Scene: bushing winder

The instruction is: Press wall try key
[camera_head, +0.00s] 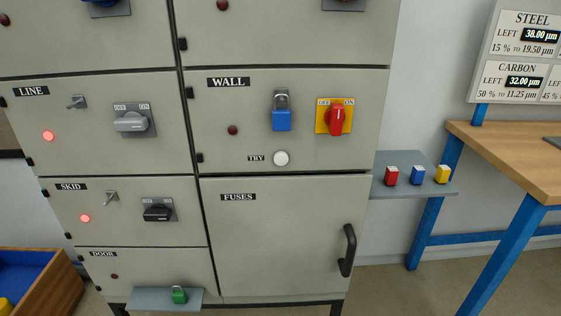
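The WALL panel (355,85) is in the upper middle of the head view. Its try key is a round white button (281,158) at the panel's lower edge, just right of the TRY label (256,158). Nothing covers the button. Above it a blue padlock (282,121) hangs by its grey shackle. To the right, a red rotary handle (337,121) stands nearly upright on a yellow OFF/ON plate. The WALL lamp (233,130) is dark red and looks unlit. Neither of my grippers is in view.
The FUSES door (270,245) below has a black handle (348,250). A grey shelf (440,188) at right holds red, blue and yellow padlocks. A green padlock (179,295) sits on a low shelf. LINE (48,135) and SKID (85,218) lamps glow red. A wooden table (520,150) stands at right.

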